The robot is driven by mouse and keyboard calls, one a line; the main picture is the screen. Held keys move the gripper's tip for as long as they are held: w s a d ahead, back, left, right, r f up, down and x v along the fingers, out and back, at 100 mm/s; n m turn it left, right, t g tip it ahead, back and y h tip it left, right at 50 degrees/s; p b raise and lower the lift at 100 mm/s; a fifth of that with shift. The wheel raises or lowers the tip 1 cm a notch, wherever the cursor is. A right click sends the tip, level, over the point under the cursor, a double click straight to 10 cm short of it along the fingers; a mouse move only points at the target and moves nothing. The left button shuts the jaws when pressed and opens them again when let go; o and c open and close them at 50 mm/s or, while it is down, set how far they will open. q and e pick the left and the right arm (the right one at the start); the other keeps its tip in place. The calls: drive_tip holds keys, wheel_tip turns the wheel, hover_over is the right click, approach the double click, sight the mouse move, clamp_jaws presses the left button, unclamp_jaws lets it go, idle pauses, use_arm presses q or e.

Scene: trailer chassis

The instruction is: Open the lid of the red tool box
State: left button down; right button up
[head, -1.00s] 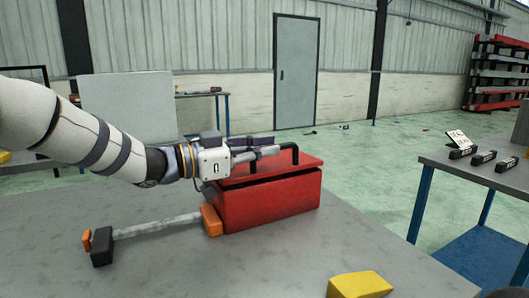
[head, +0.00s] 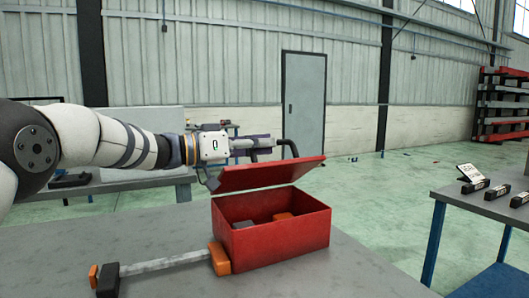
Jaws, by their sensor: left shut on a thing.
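The red tool box (head: 283,238) stands on the grey table. Its red lid (head: 262,176) is tilted up at the front, and the gap shows dark and orange items inside. The fingers partly hide the handle. My right gripper is not in view.
A clamp-like tool with a grey bar (head: 165,263) and orange ends lies on the table (head: 300,278), left of the box. A second table (head: 470,203) with several black items stands at the right.

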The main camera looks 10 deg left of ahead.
use_arm(q)
drive_tip(key=shift+w+a+r, duration=0.1)
drive_tip(key=shift+r, duration=0.2)
drive_tip(key=c, duration=1.7)
unclamp_jaws()
drive_tip(key=shift+o, duration=0.2)
drive_tip(key=shift+f, duration=0.25)
drive_tip(key=v, duration=1.2)
